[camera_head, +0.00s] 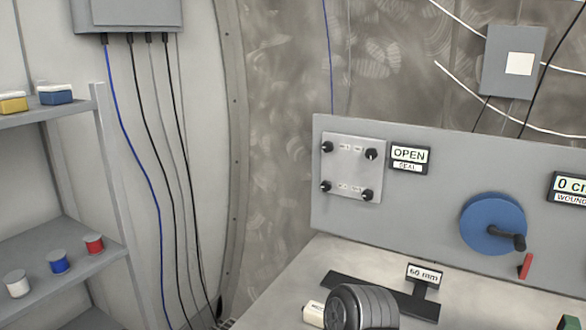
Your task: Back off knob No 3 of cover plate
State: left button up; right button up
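The cover plate (354,168) is a light grey square on the front of the grey upright panel. A black knob sits at each corner: upper left (327,147), upper right (371,154), lower left (325,186) and lower right (367,195). Small markings are printed between the knobs, too small to read, so I cannot tell which knob is No 3. A sign (409,158) right of the plate reads OPEN above SEAL.
A blue wheel (492,223) with a black crank handle is on the panel's right. On the bench below are a dark ribbed cylinder (362,306), a black flat piece (420,305) and a 60 mm sign (425,274). A shelf (60,255) with spools stands left.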

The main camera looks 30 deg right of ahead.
aim_at(367, 195)
jog(key=z, duration=1.35)
